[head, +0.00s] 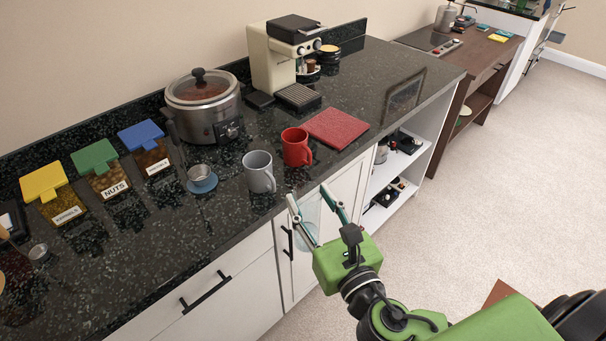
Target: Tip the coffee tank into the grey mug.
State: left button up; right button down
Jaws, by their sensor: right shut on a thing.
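The grey mug (259,172) stands upright near the front edge of the dark counter, just left of a red mug (296,147). My right gripper (309,196) is in front of the counter edge, below and to the right of the grey mug and apart from it. Its fingers are spread around a pale, see-through container (309,224), which looks like the coffee tank, and it is shut on it. The fingers and the green gripper body hide part of the tank, and I cannot tell its contents. My left gripper is not in view.
A cream coffee machine (273,62), a slow cooker (203,104) and a red board (336,128) stand behind the mugs. Lidded jars (97,170) line the left. Cabinet handles (205,292) protrude below.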

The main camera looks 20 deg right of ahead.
aim_at(263, 176)
jog(key=l, duration=2.3)
jog(key=l+u, duration=0.45)
jog(key=k+l+u, duration=0.15)
jog(key=l+u, duration=0.35)
jog(key=u, duration=0.85)
